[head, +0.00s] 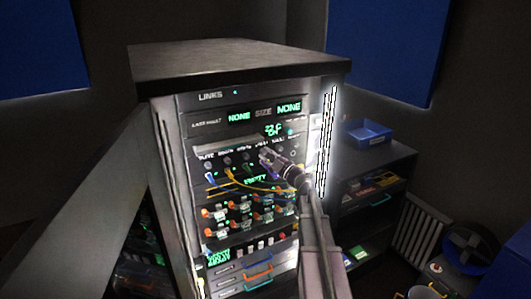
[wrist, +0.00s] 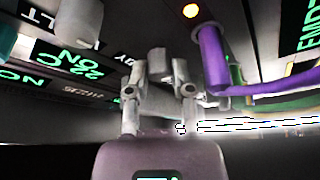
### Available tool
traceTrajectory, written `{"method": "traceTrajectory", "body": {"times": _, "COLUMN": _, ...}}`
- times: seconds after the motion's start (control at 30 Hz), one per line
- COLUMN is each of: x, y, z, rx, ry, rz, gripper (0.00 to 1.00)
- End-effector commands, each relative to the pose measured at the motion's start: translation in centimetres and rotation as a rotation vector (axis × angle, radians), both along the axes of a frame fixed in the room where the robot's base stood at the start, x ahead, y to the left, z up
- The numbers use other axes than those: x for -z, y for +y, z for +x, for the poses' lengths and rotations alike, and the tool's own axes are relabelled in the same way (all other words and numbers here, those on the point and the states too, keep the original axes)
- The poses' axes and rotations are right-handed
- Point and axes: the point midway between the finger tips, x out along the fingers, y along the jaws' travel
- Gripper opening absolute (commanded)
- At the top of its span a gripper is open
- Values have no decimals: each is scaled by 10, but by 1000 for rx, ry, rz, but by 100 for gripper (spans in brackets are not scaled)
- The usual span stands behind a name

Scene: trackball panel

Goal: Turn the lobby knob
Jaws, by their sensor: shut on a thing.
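The lobby knob (wrist: 156,62) is a small grey piece between my fingertips in the wrist view, beside a label of which only "BY" shows. My gripper (wrist: 158,76) is shut on it, one finger on each side. In the head view my gripper (head: 268,157) reaches the right part of the knob row on the panel (head: 188,140), and its fingers hide the knob there. The knob's pointing direction cannot be made out. A neighbouring pale grey knob (wrist: 78,22) stands to the left in the wrist view, under a label ending in "LT".
A purple cable (wrist: 207,58) hangs close to the right of my fingers. Yellow cable (head: 255,187) and orange-tipped switches (head: 222,233) lie below my gripper. A blue tray (head: 368,132) rests on a dark shelf at right.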

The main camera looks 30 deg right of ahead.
Motion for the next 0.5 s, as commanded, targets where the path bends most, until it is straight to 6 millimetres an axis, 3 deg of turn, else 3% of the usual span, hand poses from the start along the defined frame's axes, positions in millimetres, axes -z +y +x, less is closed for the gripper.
{"method": "traceTrajectory", "body": {"times": 0.5, "x": -4, "y": -2, "z": 2, "rx": 3, "ry": -15, "rz": -344, "gripper": 0}}
